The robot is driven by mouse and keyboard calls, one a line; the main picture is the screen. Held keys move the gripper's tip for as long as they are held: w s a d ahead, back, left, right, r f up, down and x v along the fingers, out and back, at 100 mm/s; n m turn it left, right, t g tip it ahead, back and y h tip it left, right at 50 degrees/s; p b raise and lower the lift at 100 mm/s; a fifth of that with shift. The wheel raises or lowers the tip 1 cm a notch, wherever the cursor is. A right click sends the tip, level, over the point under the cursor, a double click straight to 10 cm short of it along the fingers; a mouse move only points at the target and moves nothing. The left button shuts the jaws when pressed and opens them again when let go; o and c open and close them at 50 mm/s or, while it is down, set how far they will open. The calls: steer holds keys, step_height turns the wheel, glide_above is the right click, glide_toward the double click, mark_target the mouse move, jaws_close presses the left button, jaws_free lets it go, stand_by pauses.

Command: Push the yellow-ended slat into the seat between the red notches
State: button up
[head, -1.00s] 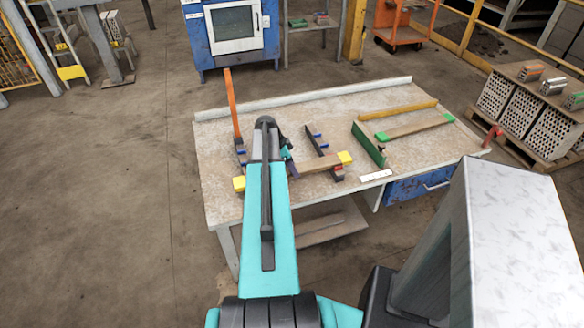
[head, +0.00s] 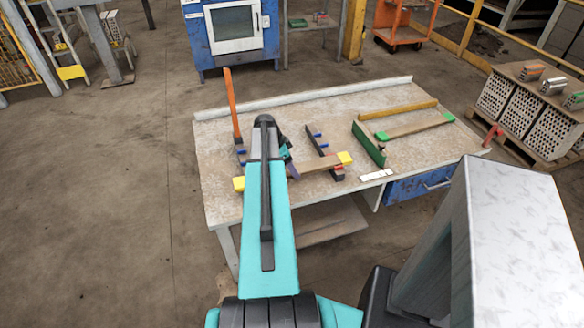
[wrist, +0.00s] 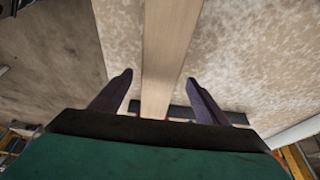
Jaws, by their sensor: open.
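The yellow-ended slat (head: 318,164) lies across the near part of the table, its yellow ends showing left and right of my arm. Its right part crosses a dark notched bar (head: 322,148) with blue marks and red near its front end. A second notched holder (head: 240,153) with a blue mark is at the left, partly hidden by my arm. In the wrist view, my gripper (wrist: 160,88) is open, with one finger on each side of the slat (wrist: 168,60) and gaps between. Whether the slat is fully down between the red marks cannot be told.
A green block (head: 369,145), a green-ended slat (head: 418,128) and a yellow bar (head: 399,110) lie to the right. A white strip (head: 376,175) lies at the front edge. The back middle of the table is clear.

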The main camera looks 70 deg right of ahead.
steer(key=b+v, duration=0.2)
steer(key=v, duration=1.1)
stand_by(0.9)
